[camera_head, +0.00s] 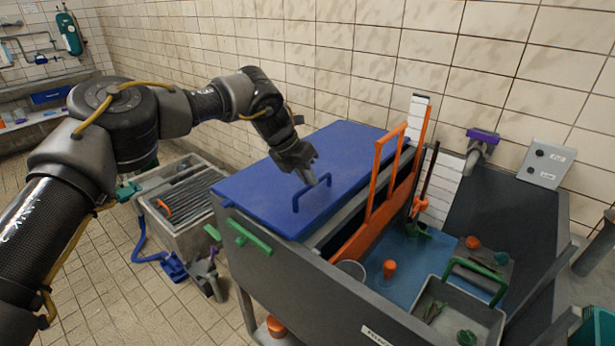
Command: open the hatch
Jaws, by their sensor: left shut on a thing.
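The hatch is a flat blue lid (265,196) on top of a grey tank (300,285), in the middle of the head view. A blue bar handle (301,200) stands on the lid near its right side. My left gripper (313,180) reaches in from the left above the lid, its fingers shut on the handle at its far upper part. The lid looks nearly flat, with a dark gap showing along its right edge.
An orange gate frame (373,215) stands right of the lid. Beyond it are a blue basin with an orange knob (389,268) and a grey tray (462,308) with a green handle. A grey crate (175,220) stands on the floor at left. The tiled wall is behind.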

